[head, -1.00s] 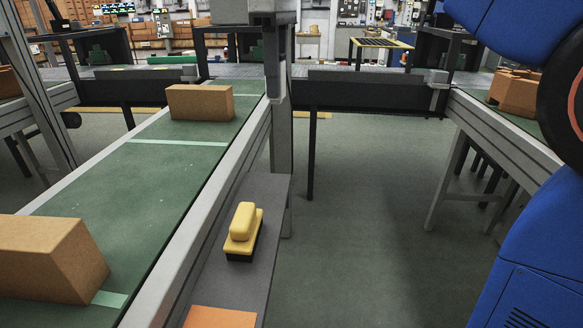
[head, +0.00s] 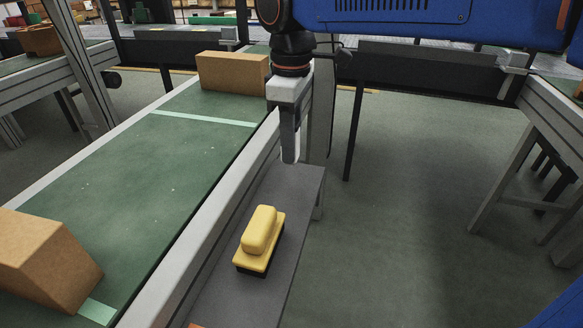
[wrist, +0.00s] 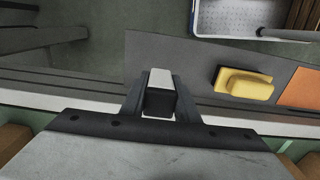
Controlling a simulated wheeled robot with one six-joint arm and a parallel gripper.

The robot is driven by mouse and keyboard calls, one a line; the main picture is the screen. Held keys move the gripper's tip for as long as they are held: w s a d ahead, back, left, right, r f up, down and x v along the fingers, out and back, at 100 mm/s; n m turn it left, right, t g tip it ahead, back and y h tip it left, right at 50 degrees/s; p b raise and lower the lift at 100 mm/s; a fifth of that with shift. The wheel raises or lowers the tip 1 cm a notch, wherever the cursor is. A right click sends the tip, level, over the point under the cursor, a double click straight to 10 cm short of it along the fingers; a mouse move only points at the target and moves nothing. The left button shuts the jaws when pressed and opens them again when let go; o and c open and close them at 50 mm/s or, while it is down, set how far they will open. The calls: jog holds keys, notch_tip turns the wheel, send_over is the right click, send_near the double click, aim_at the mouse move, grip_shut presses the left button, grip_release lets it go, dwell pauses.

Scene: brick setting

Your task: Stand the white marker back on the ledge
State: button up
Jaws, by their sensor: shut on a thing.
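My gripper (head: 289,155) points down over the far end of the grey ledge (head: 305,185), which runs along the conveyor's right side. In the wrist view my gripper (wrist: 160,95) is shut on the white marker (wrist: 160,77), a short block with a pale top face and a dark end between the fingers. The ledge also shows in the wrist view (wrist: 200,65), beyond the marker. Whether the marker touches the ledge cannot be told. In the head view the marker is not clearly distinguishable from the fingers.
A yellow eraser-like block (head: 260,238) lies on the ledge, nearer than my gripper. The green conveyor (head: 150,190) carries brown boxes (head: 45,262). A white bin (wrist: 262,22) stands off the ledge.

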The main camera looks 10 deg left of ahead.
jog(key=shift+f, duration=2.8)
jog(key=shift+f, duration=0.1)
jog(key=o, duration=0.8)
jog(key=shift+o, duration=0.2)
notch_tip(320, 180, up, 12)
jog(key=shift+r, duration=0.15)
